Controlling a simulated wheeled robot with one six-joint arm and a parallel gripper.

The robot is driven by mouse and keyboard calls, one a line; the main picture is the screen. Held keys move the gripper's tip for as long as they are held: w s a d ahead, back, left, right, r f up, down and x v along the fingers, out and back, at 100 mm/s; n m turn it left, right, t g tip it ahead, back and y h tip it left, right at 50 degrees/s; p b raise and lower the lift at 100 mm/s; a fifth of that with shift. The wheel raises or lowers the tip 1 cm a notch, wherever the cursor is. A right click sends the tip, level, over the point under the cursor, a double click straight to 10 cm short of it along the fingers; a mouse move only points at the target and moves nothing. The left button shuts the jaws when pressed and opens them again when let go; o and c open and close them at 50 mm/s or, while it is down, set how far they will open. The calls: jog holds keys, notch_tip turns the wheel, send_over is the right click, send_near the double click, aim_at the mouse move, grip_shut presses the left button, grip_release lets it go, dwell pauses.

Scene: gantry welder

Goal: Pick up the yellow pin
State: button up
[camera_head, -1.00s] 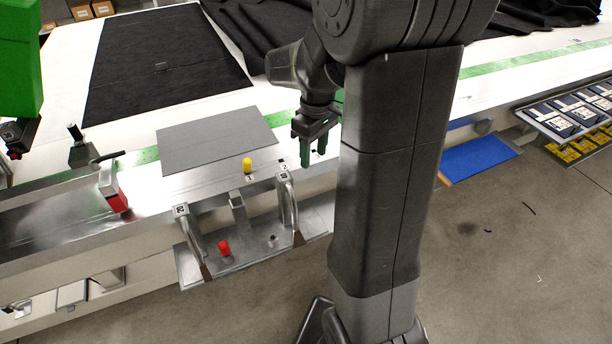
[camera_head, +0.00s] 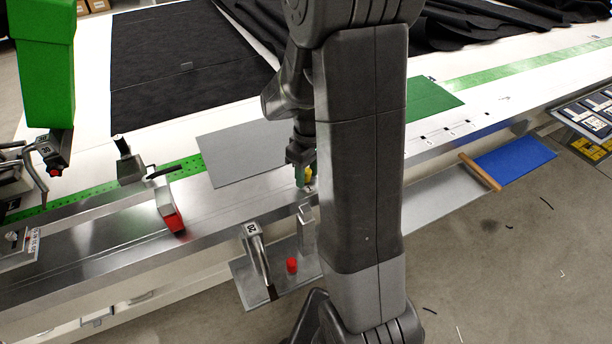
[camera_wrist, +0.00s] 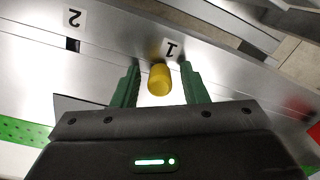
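The yellow pin (camera_wrist: 159,80) stands on the metal table edge beside the printed label 1 (camera_wrist: 170,48) in the wrist view. My gripper (camera_wrist: 160,82) is open, with one green finger on each side of the pin. Small gaps show between the fingers and the pin. In the head view the pin (camera_head: 308,172) is partly hidden by my gripper (camera_head: 302,178) and my arm's column.
A grey sheet (camera_head: 235,155) lies on the table behind my gripper. A metal handle (camera_head: 256,255) rises from the lower shelf (camera_head: 245,282). A red-ended clamp (camera_head: 171,208) sits on the table edge to the left. Label 2 (camera_wrist: 73,18) is near the pin.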

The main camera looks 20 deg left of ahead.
aim_at(307, 170)
grip_shut()
notch_tip(307, 170, up, 10)
jog(key=shift+f, duration=0.1)
notch_tip(307, 170, up, 2)
jog(key=shift+r+p, duration=0.25)
jog(key=shift+p, duration=0.6)
jog(key=f+n, duration=0.1)
jog(key=f+n+h, duration=0.1)
jog(key=f+n+p, duration=0.1)
jog(key=n, duration=0.1)
jog(key=shift+a+f+t+h, duration=0.35)
jog(key=shift+a+t+h, duration=0.05)
jog(key=shift+f+b, duration=2.2)
jog(key=shift+f, duration=0.2)
